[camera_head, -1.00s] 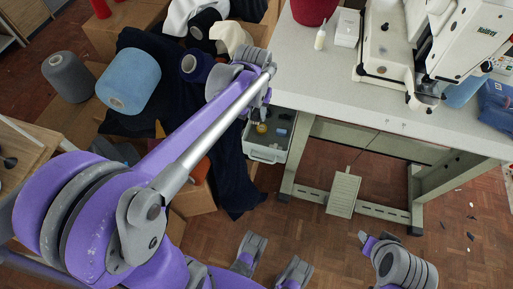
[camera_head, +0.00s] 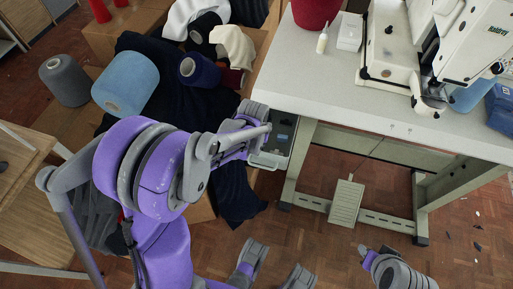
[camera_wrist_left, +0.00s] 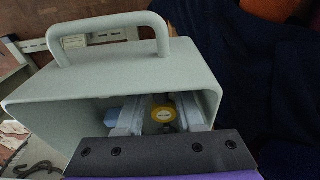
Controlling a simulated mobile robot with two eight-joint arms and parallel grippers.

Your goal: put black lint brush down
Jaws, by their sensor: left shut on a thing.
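In the left wrist view my left gripper (camera_wrist_left: 160,122) reaches into an open grey-green bin (camera_wrist_left: 50,92) with a loop handle. Its pale fingers stand either side of a dark thing, which I take for the black lint brush; its outline is mostly hidden by the black gripper bar. A round yellow-labelled thing (camera_wrist_left: 163,112) shows between the fingers; I cannot tell whether it is held or lies behind. In the head view my arm hides the left gripper and part of the bin (camera_head: 268,160) beside the table.
The white sewing table (camera_head: 330,85) carries a machine (camera_head: 470,45), a red cone (camera_head: 315,10) and a small white bottle (camera_head: 322,43). Dark cloth (camera_head: 238,195) hangs left of the bin. A pedal (camera_head: 346,203) is under the table.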

